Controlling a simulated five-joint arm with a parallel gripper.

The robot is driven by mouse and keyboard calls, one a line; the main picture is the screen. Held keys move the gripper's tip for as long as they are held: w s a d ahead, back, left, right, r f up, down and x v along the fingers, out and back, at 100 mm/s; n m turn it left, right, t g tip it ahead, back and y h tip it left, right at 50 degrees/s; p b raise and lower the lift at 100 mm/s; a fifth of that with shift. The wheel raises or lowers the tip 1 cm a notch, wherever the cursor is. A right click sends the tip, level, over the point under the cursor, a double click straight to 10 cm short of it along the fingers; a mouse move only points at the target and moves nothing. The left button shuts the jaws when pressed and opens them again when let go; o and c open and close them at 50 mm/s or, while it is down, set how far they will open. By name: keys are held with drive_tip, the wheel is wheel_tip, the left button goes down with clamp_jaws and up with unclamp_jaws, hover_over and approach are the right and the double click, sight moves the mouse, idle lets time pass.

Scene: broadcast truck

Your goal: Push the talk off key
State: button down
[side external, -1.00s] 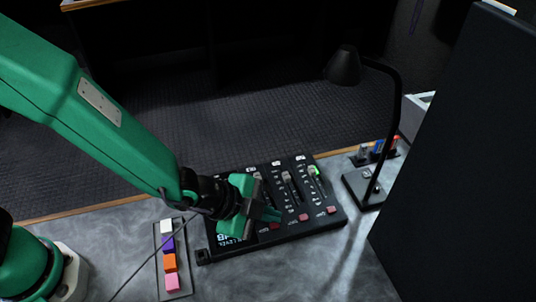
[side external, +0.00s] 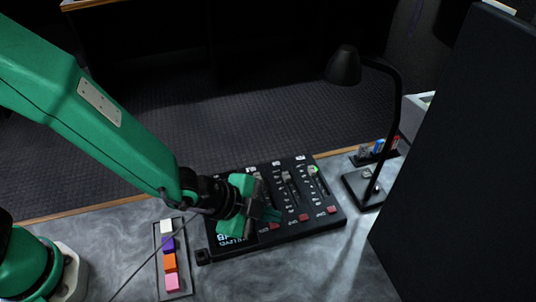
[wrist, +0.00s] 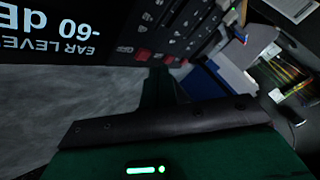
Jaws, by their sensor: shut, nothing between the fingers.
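The control panel (side external: 325,225) is a black box with faders, small keys and a lit display, on the grey desk. Red keys line its front edge: one at the right (side external: 332,210), one in the middle (side external: 303,217), one by my fingertips (side external: 276,226). I cannot read which is the talk off key. My gripper (side external: 270,214) is shut and empty, over the panel's front part beside the nearest red key. In the wrist view, my fingertips (wrist: 158,72) are close to a red key (wrist: 143,55); contact cannot be told.
A strip of coloured blocks (side external: 170,262) lies left of the panel. A black desk lamp (side external: 388,110) stands behind right, near a small rack (side external: 376,153). A large dark panel (side external: 460,170) blocks the right side. Grey desk is bare in front (side external: 300,275).

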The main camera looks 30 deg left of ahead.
sight(268, 227)
drive_tip(key=shift+w+a+f, duration=0.1)
drive_tip(key=shift+f, duration=0.8)
idle(1.1)
drive_tip(key=shift+r, duration=0.85)
drive_tip(key=shift+r, duration=0.1)
drive_tip(key=shift+r, duration=2.95)
